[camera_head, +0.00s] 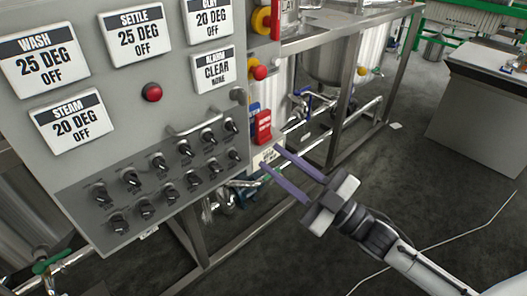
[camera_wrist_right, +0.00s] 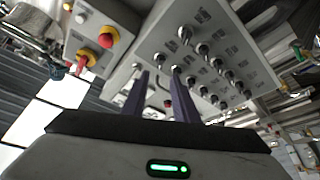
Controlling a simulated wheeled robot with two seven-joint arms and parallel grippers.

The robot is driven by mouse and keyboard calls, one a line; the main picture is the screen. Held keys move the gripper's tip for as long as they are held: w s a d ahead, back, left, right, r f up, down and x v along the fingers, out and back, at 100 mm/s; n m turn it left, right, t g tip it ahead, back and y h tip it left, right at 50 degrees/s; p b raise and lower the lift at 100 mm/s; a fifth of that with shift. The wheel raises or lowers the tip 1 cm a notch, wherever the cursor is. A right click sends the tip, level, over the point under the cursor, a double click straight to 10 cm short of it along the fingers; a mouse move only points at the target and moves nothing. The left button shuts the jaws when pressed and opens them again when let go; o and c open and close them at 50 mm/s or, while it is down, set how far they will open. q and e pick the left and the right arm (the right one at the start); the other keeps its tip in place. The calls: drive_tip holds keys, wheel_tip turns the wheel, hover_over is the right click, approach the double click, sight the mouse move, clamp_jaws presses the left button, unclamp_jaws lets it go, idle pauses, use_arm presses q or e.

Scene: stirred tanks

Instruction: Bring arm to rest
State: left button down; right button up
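My right gripper (camera_head: 276,165) reaches in from the lower right in the head view, its two long purple fingers apart with nothing between them. The fingertips are near the right edge of the grey control panel (camera_head: 140,100), below a red switch handle (camera_head: 263,126). In the right wrist view the gripper's fingers (camera_wrist_right: 160,84) stand apart in front of the panel (camera_wrist_right: 240,70); I cannot tell whether they touch anything. My left gripper is not in view.
The panel carries rows of black knobs (camera_head: 158,162), a red button (camera_head: 152,92) and label plates. A metal frame (camera_head: 340,110) with a tank and pipes stands behind it. A grey cabinet (camera_head: 480,120) is at the right. A thin white cable (camera_head: 450,240) lies on open dark floor.

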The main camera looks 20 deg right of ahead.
drive_tip(key=shift+s+d+f, duration=0.1)
drive_tip(key=shift+s+d, duration=0.1)
drive_tip(key=shift+s, duration=0.15)
wheel_tip(320, 180, down, 12)
drive_tip(key=s+m+g+h, duration=0.1)
drive_tip(key=m+h, duration=0.4)
drive_tip(key=s+a+f+m+g+h, duration=0.2)
drive_tip(key=s+a+f+m+g, duration=0.1)
drive_tip(key=s+f, duration=0.5)
drive_tip(key=s+a+f+m+g+h, duration=0.2)
drive_tip(key=s+f+g, duration=0.3)
drive_tip(key=s+f, duration=0.3)
wheel_tip(320, 180, down, 4)
drive_tip(key=shift+a+r+m+g, duration=0.1)
drive_tip(key=shift+a+m+g, duration=0.3)
